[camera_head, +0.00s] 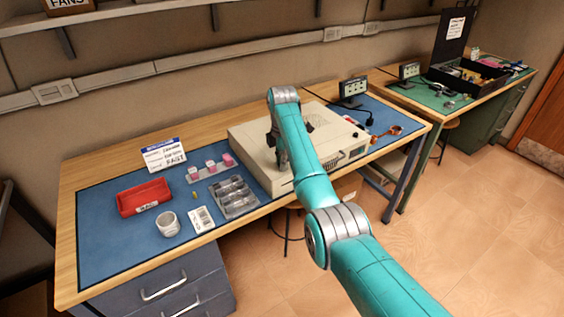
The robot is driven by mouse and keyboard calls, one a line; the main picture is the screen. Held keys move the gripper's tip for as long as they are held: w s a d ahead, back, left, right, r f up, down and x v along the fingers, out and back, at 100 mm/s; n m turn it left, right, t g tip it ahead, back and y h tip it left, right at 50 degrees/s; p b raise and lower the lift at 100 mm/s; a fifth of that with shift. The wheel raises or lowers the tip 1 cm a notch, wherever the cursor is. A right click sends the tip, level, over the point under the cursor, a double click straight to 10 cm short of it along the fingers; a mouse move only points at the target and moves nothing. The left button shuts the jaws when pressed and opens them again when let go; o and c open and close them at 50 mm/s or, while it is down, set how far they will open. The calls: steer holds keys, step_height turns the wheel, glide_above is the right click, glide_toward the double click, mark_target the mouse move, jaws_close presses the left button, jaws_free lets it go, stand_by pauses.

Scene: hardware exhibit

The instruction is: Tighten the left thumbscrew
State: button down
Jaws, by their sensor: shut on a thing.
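A beige equipment case (253,150) lies flat on the blue mat of the front workbench. My gripper (278,160) is above the case's top, left of its middle, and points down. It is shut on the left thumbscrew, though its fingertips and the screw are mostly hidden behind my teal arm. I cannot tell how far in the screw sits. A small dark thing (308,127) shows on the case just right of my arm; it is too small to make out.
Left of the case are a grey compartment tray (236,209), pink blocks on a strip (211,167), a red bin (144,196), a white cup (167,223) and a sign (164,154). The mat's front left is clear.

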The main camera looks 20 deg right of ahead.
steer(key=m, duration=1.2)
steer(key=shift+m, duration=0.3)
steer(key=m, duration=0.4)
steer(key=shift+m, duration=0.3)
steer(key=m, duration=0.4)
steer(key=shift+m, duration=0.3)
steer(key=m, duration=0.8)
steer(key=shift+m, duration=2.2)
